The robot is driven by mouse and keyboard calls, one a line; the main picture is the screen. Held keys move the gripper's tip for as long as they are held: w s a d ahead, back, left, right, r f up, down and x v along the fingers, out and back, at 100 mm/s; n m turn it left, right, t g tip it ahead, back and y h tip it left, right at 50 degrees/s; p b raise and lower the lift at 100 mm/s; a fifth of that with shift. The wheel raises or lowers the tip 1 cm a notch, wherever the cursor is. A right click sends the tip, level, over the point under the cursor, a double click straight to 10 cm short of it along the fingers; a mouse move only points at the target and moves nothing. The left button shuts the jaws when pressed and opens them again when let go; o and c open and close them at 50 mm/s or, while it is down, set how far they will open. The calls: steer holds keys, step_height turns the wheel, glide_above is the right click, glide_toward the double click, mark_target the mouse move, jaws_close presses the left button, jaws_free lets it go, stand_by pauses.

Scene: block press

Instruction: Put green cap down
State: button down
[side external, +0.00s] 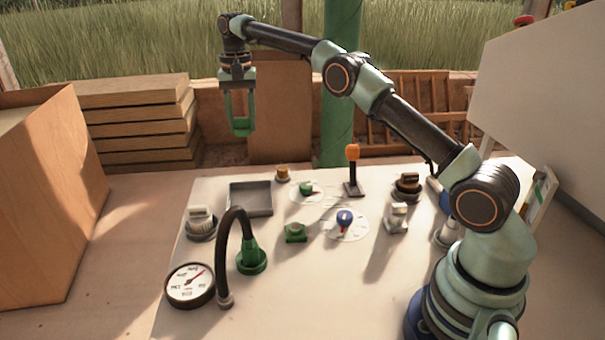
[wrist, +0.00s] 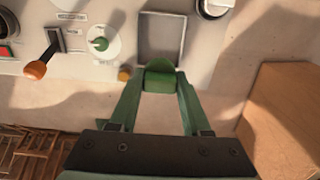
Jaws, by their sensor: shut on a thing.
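My gripper (side external: 240,122) is raised high above the far left part of the work table. It is shut on the green cap (wrist: 160,80), which sits between the two fingertips in the wrist view. The fingers hide part of the cap in the side view. The cap is in the air, clear of the table. The shallow grey tray (side external: 250,198) lies on the table below, and it looks empty. In the wrist view the tray (wrist: 143,40) shows just beyond the cap.
An orange-topped lever (side external: 353,155), a green knob (side external: 306,187), a blue knob dial (side external: 344,218) and a small green block (side external: 296,232) stand on the table. A black hose (side external: 232,225) arches up near a gauge (side external: 190,284). A large wooden box (side external: 45,200) stands left.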

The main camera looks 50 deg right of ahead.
steer(key=shift+r, duration=0.1)
glide_toward(250, 201)
step_height(250, 201, down, 6)
steer(key=shift+r, duration=0.25)
stand_by(0.4)
steer(key=shift+f, duration=0.55)
steer(key=shift+c, duration=1.8)
jaws_free()
steer(key=shift+r, duration=0.1)
